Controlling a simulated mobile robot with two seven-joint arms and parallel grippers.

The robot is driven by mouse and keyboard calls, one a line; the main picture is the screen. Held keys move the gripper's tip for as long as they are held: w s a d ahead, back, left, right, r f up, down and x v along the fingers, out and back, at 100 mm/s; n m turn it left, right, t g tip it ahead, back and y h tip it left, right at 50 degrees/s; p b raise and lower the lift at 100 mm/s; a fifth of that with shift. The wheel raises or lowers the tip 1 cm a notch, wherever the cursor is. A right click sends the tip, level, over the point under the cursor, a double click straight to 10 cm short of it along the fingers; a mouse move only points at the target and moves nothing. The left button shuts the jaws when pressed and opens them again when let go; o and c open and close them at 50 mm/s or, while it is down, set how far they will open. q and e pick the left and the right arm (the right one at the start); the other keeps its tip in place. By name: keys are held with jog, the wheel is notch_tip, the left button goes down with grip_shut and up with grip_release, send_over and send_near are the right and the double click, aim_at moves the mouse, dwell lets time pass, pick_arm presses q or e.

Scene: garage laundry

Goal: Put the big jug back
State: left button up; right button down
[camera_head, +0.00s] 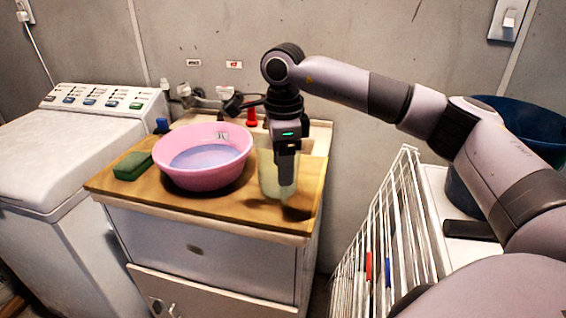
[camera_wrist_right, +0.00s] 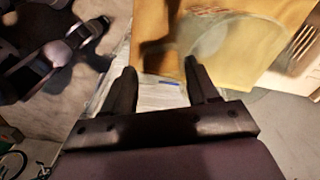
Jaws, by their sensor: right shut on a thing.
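The big jug (camera_head: 267,172) is a pale, see-through container. It stands upright on the right part of the wooden cabinet top (camera_head: 228,208), beside the pink basin. My right gripper (camera_head: 287,172) points down in front of the jug, hides part of it and is shut on it. In the right wrist view the jug's clear rim and wall (camera_wrist_right: 228,38) show at upper right, next to one finger of my right gripper (camera_wrist_right: 160,78). The exact part between the fingers is hard to make out. My left gripper is not in view.
A pink basin (camera_head: 203,178) of bluish liquid and a green sponge (camera_head: 132,166) are left of the jug. A red-capped item (camera_head: 252,117) stands behind. A washing machine (camera_head: 62,150) is at left. A white drying rack (camera_head: 385,235) and a blue tub (camera_head: 515,120) are at right.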

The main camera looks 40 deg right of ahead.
jog(key=shift+f, duration=0.2)
jog(key=shift+f, duration=0.15)
jog(key=shift+c, duration=1.5)
grip_release()
jog(key=shift+r, duration=0.2)
notch_tip(320, 180, up, 12)
